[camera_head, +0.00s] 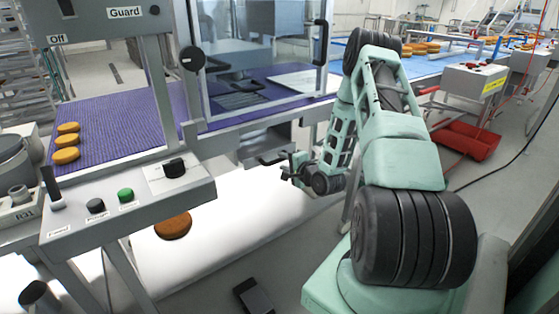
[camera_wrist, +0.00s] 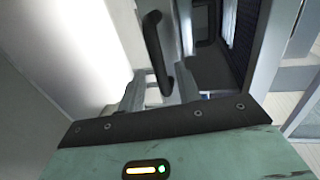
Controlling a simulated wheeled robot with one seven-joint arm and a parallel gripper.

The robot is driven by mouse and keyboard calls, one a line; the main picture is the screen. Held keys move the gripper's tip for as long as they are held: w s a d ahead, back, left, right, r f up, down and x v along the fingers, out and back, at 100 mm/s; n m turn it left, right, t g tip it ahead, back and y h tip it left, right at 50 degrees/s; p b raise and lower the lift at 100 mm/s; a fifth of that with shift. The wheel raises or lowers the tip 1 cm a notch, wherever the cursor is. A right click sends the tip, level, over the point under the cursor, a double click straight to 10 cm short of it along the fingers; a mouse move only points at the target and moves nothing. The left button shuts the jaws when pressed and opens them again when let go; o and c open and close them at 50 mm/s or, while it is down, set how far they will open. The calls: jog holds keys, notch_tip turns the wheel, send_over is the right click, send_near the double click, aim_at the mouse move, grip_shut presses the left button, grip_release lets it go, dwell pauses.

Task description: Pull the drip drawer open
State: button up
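The drip drawer (camera_head: 262,148) is a grey metal box under the machine's belt in the head view. It looks closed, with a dark bar handle (camera_head: 268,160) on its front. In the wrist view the dark handle (camera_wrist: 153,45) runs down between my two grey fingers. My gripper (camera_head: 287,165) is just right of the handle in the head view. In the wrist view my gripper (camera_wrist: 161,80) has its fingers apart, with gaps beside the handle. I cannot tell whether either finger touches it.
A white lower conveyor (camera_head: 215,225) with one brown round (camera_head: 173,226) runs below. The purple belt (camera_head: 110,125) above carries several rounds at left. A control panel (camera_head: 130,200) juts out at left. A red bin (camera_head: 465,140) sits on the floor at right.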

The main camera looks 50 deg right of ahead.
aim_at(281, 161)
jog(key=shift+x, duration=1.65)
grip_shut()
jog(key=shift+s, duration=0.1)
